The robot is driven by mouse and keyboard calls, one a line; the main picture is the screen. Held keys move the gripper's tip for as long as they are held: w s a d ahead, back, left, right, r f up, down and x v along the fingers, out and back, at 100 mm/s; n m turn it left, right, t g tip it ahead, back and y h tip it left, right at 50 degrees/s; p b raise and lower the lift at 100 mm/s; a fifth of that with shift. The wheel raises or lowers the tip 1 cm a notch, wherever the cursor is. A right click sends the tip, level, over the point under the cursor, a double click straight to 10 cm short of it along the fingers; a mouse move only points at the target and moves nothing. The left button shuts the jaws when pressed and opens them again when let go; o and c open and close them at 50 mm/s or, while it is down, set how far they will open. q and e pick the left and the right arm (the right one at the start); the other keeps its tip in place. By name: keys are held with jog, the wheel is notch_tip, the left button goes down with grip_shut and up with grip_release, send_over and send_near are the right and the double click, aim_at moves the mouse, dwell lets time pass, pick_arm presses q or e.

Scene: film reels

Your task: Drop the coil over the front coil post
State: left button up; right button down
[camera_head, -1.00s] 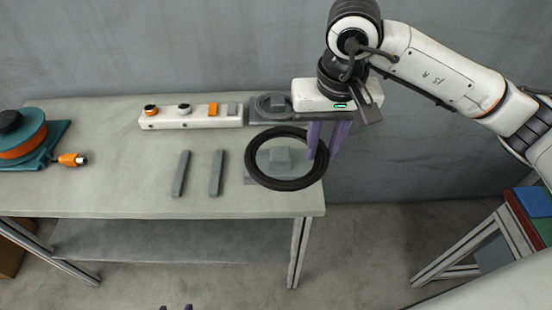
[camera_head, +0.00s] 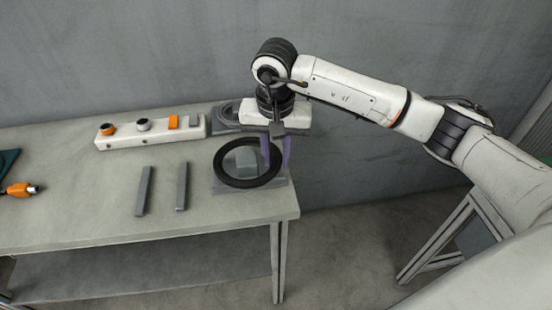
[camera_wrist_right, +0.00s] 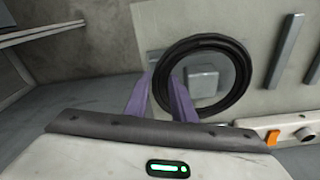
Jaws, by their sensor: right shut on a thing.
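The coil is a black ring (camera_head: 250,184). My right gripper (camera_head: 276,152) is shut on the right side of its rim. The front coil post is a grey block (camera_head: 245,158) on a grey base plate (camera_head: 222,191), seen through the ring's opening. In the right wrist view the ring (camera_wrist_right: 244,75) also frames the grey post (camera_wrist_right: 203,80), and the purple fingers (camera_wrist_right: 158,92) are at the rim. The ring looks roughly level and low over the plate. I cannot tell whether it touches the plate. My left gripper is out of view.
Behind is another grey base with a round part (camera_head: 226,114), partly hidden by my right gripper. A white block (camera_head: 150,132) with knobs and an orange piece stands beside it. Two grey bars (camera_head: 144,191) stand left on the table (camera_head: 90,210). An orange connector (camera_head: 22,189) lies far left.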

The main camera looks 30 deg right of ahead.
jog(key=shift+f, duration=0.6)
jog(key=shift+f, duration=0.15)
jog(key=c, duration=1.5)
grip_release()
jog(key=r, duration=0.8)
jog(key=s+r, duration=0.1)
jog(key=r, duration=0.3)
jog(key=shift+s+a+r, duration=0.1)
jog(key=shift+a+r, duration=0.05)
jog(key=shift+a, duration=0.25)
